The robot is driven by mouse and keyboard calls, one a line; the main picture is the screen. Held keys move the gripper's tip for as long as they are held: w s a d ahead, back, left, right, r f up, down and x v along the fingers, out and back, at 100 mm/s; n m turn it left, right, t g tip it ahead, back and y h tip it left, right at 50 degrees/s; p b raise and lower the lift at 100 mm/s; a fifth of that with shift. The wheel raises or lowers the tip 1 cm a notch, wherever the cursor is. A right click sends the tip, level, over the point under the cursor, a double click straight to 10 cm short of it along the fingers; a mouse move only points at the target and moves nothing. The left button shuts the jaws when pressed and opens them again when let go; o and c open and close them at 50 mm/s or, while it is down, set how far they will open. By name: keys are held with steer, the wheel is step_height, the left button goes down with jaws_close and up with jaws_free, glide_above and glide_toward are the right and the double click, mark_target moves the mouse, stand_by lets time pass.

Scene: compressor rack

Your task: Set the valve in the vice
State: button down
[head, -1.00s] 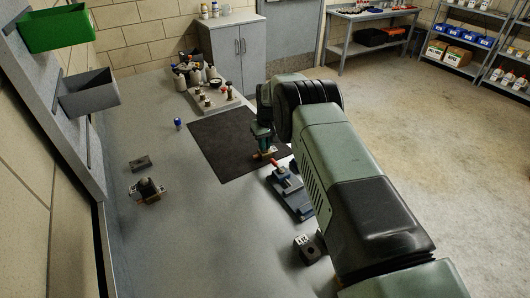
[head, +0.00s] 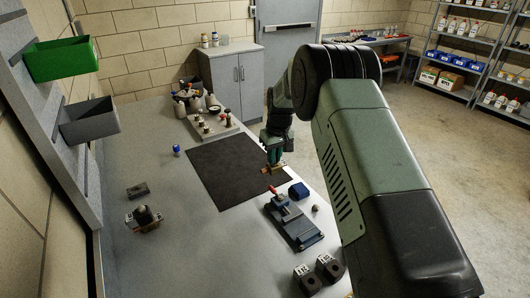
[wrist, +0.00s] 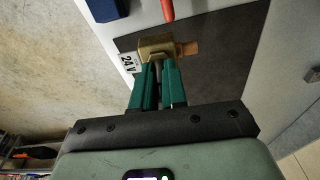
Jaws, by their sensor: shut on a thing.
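My gripper (wrist: 160,85) is shut on the valve (wrist: 154,47), a small brass body with a copper-coloured stub. A white "24 V" label shows beside the valve's left side. In the head view my gripper (head: 274,160) holds the valve (head: 273,170) near the right edge of the dark mat, apparently above the bench. The vice (head: 296,226) is a blue-grey fixture with a red-tipped handle, just nearer the camera than the valve. In the wrist view, part of a blue block (wrist: 102,8) and a red handle (wrist: 167,9) show at the top edge.
Black blocks with white labels (head: 307,279) stand at the bench's near edge. A dark plate (head: 138,190) and a dark-topped fitting (head: 146,217) lie at left. A blue-capped item (head: 177,151) and a pale fixture board (head: 213,125) are farther back. The dark mat (head: 230,175) is mostly clear.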

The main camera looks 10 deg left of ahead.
steer(key=shift+n, duration=0.4)
steer(key=shift+s+d+f, duration=0.85)
steer(key=shift+s+d, duration=1.05)
steer(key=shift+s, duration=0.55)
steer(key=shift+s+d+f, duration=0.8)
steer(key=shift+s+d, duration=1.05)
steer(key=shift+s, duration=0.55)
steer(key=shift+s+d+f, duration=0.85)
steer(key=shift+s+d, duration=1.05)
steer(key=shift+s, duration=0.55)
steer(key=shift+f, duration=0.35)
steer(key=shift+f, duration=0.35)
steer(key=shift+f, duration=0.15)
steer(key=shift+f, duration=0.55)
steer(key=c, duration=1.1)
jaws_free()
